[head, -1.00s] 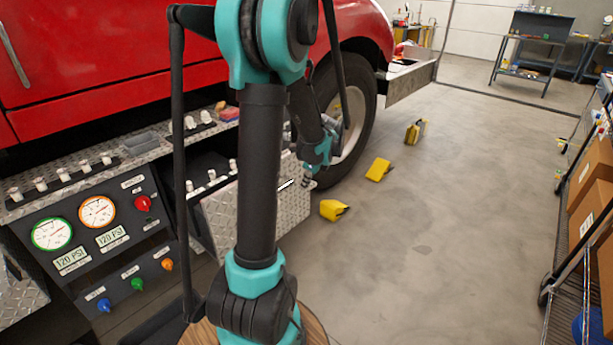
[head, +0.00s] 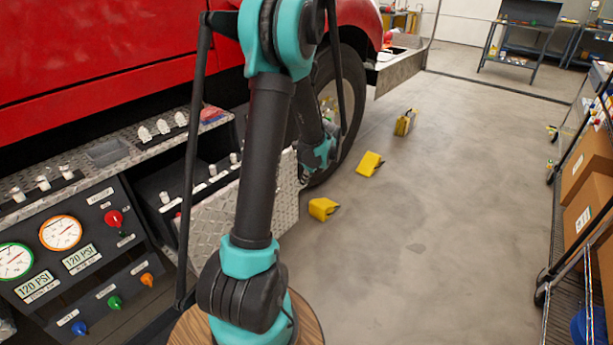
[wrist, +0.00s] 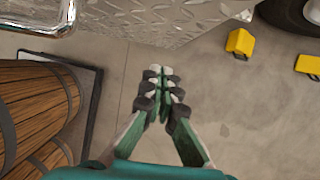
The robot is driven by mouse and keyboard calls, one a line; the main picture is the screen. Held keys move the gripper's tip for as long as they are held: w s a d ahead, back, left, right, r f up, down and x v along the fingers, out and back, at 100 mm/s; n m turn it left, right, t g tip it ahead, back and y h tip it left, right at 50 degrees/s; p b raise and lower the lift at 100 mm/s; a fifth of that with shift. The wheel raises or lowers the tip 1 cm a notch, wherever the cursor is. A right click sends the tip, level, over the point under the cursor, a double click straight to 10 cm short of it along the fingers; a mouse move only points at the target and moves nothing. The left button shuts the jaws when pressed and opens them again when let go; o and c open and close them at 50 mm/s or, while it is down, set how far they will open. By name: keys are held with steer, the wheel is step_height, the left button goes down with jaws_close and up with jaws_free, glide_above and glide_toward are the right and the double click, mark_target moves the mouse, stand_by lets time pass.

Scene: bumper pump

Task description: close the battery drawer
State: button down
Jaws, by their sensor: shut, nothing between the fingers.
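The battery drawer, as I take it, is the open bay with a diamond-plate front (head: 232,222) low on the red truck's side, left of the wheel. The front stands out from the body, and white-capped fittings show behind it. My arm hides part of it. In the wrist view a diamond-plate surface (wrist: 150,18) runs along the top. My gripper (wrist: 162,78) is shut and empty, over bare floor just below that plate's edge in the picture. In the head view my wrist is beyond the drawer's right end, beside the wheel; the fingertips are hard to make out.
A gauge panel (head: 80,255) with coloured knobs is at left. Several yellow wheel chocks (head: 369,163) lie on the floor right of the truck wheel (head: 345,110). A shelf cart with cardboard boxes (head: 580,205) stands at the right edge. The middle floor is clear.

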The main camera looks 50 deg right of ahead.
mark_target(293, 183)
steer(key=shift+w+a+f, duration=0.1)
steer(key=shift+w+f, duration=0.55)
steer(key=shift+w, duration=0.25)
steer(key=shift+w+a+f, duration=0.1)
steer(key=shift+w+f, duration=0.55)
steer(key=shift+w, duration=0.3)
steer(key=shift+w+f, duration=0.65)
steer(key=shift+w, duration=0.25)
steer(key=shift+w, duration=0.1)
steer(key=w+a, duration=0.1)
steer(key=w, duration=2.1)
steer(key=w+a, duration=0.1)
steer(key=w, duration=1)
steer(key=shift+a, duration=0.35)
